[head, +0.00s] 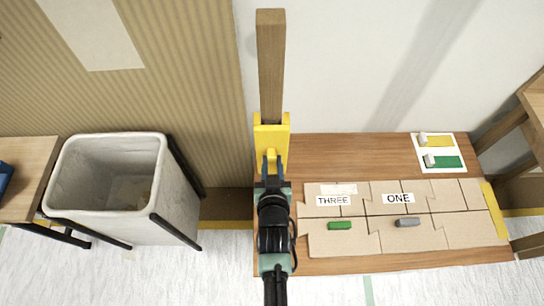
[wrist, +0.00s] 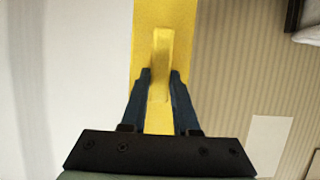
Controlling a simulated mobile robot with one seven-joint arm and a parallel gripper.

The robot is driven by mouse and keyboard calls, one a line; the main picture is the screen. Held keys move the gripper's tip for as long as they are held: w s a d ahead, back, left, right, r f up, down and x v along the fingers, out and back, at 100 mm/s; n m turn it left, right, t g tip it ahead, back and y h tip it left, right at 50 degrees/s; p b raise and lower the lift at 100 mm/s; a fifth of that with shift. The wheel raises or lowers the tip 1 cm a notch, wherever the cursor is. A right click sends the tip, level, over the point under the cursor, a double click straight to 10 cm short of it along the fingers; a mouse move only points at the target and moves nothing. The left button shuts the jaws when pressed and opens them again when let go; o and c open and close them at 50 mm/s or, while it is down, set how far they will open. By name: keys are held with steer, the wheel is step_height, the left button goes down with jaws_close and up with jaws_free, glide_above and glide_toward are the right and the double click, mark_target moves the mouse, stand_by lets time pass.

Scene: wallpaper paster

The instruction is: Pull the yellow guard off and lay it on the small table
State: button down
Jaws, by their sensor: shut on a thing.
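The yellow guard (head: 271,128) is at the lower end of a vertical wooden post (head: 271,60) against the wall, in the head view. It fits around or against the post; I cannot tell which. My gripper (head: 271,165) is shut on the guard's raised yellow handle. In the wrist view the guard (wrist: 180,30) runs up the middle, and my gripper's dark fingers (wrist: 160,85) lie on both sides of the handle. A small table (head: 22,165) at the left edge may be the one meant; it shows only in part and carries a blue object.
A large white bin (head: 180,216) stands left of my arm, with dark bars beside it. A wooden table (head: 345,150) on the right holds cardboard pieces (head: 460,228), labels, a green block (head: 340,225), a grey block (head: 407,222) and a white card (head: 457,138). Another wooden frame (head: 500,125) stands far right.

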steer(key=shift+s+p, duration=0.55)
steer(key=shift+s, duration=0.8)
steer(key=shift+s+r, duration=0.1)
steer(key=shift+s+p, duration=0.75)
steer(key=shift+s, duration=1.15)
